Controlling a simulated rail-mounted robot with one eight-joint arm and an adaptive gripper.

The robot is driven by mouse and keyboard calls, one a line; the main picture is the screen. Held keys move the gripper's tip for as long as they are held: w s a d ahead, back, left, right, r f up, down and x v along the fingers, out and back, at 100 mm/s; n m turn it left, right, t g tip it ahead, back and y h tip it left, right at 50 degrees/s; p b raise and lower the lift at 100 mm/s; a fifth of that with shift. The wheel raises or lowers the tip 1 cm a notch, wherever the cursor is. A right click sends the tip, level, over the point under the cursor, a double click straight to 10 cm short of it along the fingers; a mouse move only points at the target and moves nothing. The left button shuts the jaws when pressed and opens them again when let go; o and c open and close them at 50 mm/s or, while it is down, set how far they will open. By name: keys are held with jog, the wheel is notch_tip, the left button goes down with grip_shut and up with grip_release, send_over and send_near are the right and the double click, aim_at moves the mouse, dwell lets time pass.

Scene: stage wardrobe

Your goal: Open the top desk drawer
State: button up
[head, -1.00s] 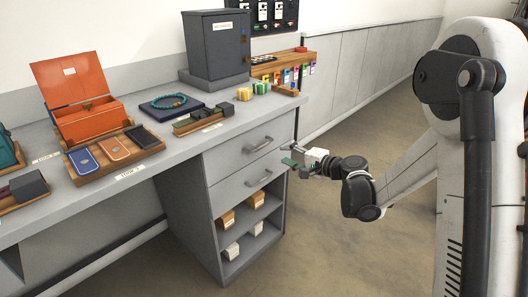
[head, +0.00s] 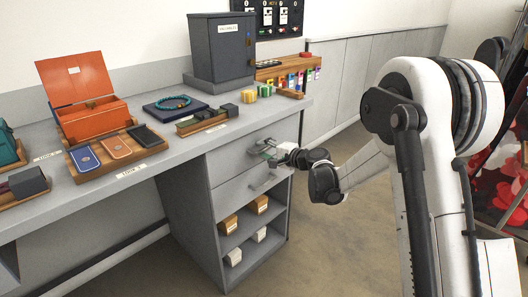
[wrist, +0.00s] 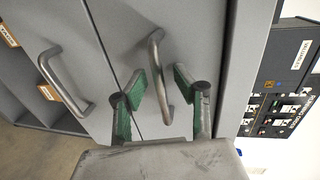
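The top desk drawer (head: 229,159) is shut, its grey front flush below the desktop. In the head view my gripper (head: 266,150) is in front of this drawer and covers much of its handle. In the wrist view the top drawer's metal bar handle (wrist: 156,62) lies between the green-padded fingers of my gripper (wrist: 160,82). The fingers are open, one on each side of the bar, with gaps visible. The lower drawer (head: 228,193) is also shut; its handle (wrist: 62,80) is to the left in the wrist view.
Open shelves with small boxes (head: 228,224) are under the drawers. The desktop (head: 180,153) holds an orange box (head: 85,93), a tray of phone-like cases, a bracelet on a dark pad (head: 173,106) and a grey cabinet (head: 221,50). The floor right of the desk is clear.

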grip_shut()
dwell(0.5)
